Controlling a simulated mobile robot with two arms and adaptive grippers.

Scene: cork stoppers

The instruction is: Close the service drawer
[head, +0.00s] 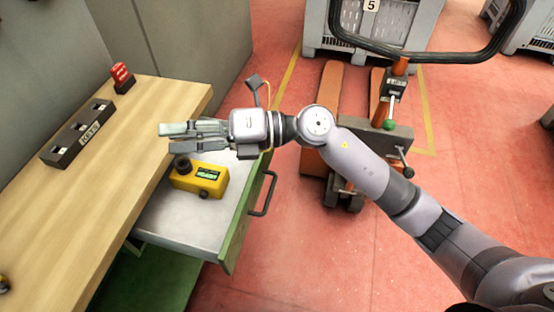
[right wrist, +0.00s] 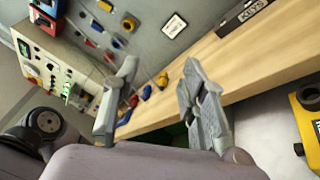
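The service drawer (head: 180,218) is pulled out from under the wooden workbench, its grey tray exposed. Its green front has a dark bar handle (head: 266,194) facing right. A yellow device (head: 205,177) with a black knob and small display lies in the drawer; its edge also shows in the right wrist view (right wrist: 308,122). My right gripper (head: 167,138) is above the far part of the drawer, pointing left toward the workbench and away from the handle. In the right wrist view its fingers (right wrist: 158,82) are apart with nothing between them. My left gripper is out of view.
The workbench (head: 130,160) carries a dark KEYS block (head: 75,136) and a red item (head: 122,77). An orange pallet jack (head: 330,100) stands on the red floor beyond the drawer's right side. Floor right of the drawer front is clear. The right wrist view shows a tool panel (right wrist: 120,25).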

